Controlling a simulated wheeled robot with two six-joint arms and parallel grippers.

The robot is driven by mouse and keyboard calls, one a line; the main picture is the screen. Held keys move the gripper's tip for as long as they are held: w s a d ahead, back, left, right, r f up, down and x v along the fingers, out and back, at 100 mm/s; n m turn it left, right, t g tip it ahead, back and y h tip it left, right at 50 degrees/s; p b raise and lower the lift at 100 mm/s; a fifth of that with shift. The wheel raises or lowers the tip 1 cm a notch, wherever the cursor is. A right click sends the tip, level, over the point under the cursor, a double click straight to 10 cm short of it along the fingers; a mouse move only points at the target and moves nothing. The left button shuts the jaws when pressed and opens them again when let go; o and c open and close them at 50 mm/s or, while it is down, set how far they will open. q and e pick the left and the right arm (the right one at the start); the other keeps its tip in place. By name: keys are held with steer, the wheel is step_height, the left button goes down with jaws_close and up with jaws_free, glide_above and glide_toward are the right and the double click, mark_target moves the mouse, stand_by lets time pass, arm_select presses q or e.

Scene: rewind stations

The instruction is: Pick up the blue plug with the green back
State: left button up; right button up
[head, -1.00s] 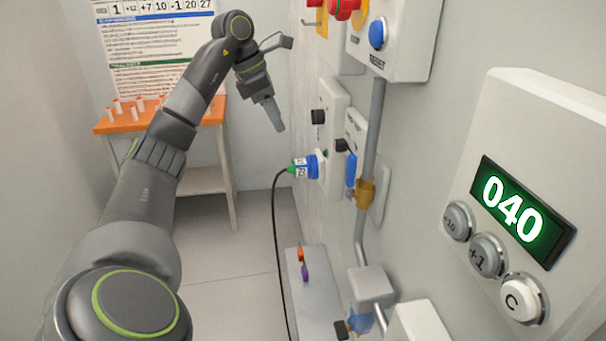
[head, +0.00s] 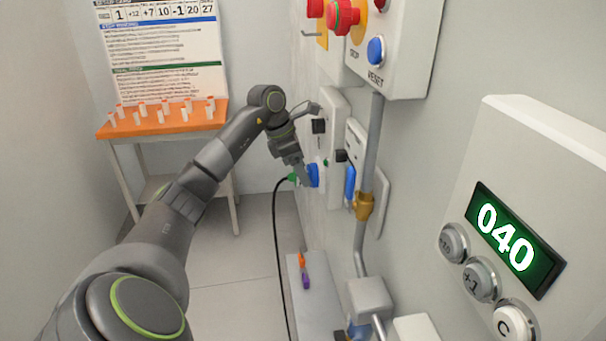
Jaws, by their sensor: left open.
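The blue plug with the green back (head: 314,175) sits at the wall panel in the head view, with a black cable hanging from its green end. My left gripper (head: 302,175) is open and right at the plug. Its fingers hide the middle of the plug, leaving the blue front and a bit of the green back showing. I cannot tell whether the fingers touch it. My right gripper is not in view.
A grey conduit (head: 371,150) runs down the wall right of the plug. A control box with a blue reset button (head: 376,50) is above. A counter box showing 040 (head: 505,237) is at the right. An orange-topped table (head: 150,127) stands at the back left.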

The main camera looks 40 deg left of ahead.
arm_select(q)
steer(key=c, duration=1)
